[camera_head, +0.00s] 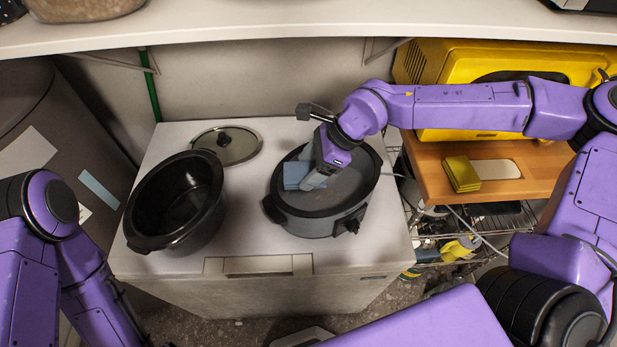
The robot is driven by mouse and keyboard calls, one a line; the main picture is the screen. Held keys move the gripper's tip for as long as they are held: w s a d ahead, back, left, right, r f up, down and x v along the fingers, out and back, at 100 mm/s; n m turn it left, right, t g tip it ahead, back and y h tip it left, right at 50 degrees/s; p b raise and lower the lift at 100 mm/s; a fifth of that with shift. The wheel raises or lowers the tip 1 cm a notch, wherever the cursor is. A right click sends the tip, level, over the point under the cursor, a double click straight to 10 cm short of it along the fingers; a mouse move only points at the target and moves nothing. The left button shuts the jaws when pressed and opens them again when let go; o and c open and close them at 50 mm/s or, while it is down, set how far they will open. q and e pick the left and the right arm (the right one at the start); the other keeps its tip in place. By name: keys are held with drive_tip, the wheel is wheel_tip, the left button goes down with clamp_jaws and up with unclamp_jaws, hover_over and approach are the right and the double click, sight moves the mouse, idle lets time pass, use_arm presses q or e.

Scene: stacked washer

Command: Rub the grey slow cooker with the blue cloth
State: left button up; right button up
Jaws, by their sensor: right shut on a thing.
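The grey slow cooker (318,222) stands on the white chest-like appliance, right of its middle, with its control knob at the front right. My right gripper (302,180) reaches down over the cooker from the right and is shut on the folded blue cloth (293,174). The cloth is at the left part of the cooker's top opening; I cannot tell exactly how firmly it touches the surface. Part of the cooker's far side is hidden by my right arm. My left arm shows at the left edge, but its gripper is not in view.
A black oval pot (150,225) stands left of the cooker, with a glass lid (240,146) behind. The white appliance top (235,240) is clear at the front. A wooden shelf (520,190) at the right holds yellow sponges (461,174) and a yellow microwave (465,62). A shelf (250,22) overhangs the back.

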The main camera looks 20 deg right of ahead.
drive_tip(key=shift+s+f, duration=0.2)
drive_tip(key=shift+f, duration=0.25)
drive_tip(key=b, duration=0.3)
hover_over(300, 208)
drive_tip(key=d, duration=0.3)
wheel_tip(300, 208, down, 4)
drive_tip(key=f+b, duration=0.1)
drive_tip(key=f, duration=0.1)
drive_tip(key=f+b, duration=0.4)
drive_tip(key=shift+s+a+f, duration=0.2)
drive_tip(key=shift+s+a, duration=0.05)
drive_tip(key=shift+s, duration=0.05)
drive_tip(key=shift+f+b, duration=0.65)
drive_tip(key=shift+f, duration=0.2)
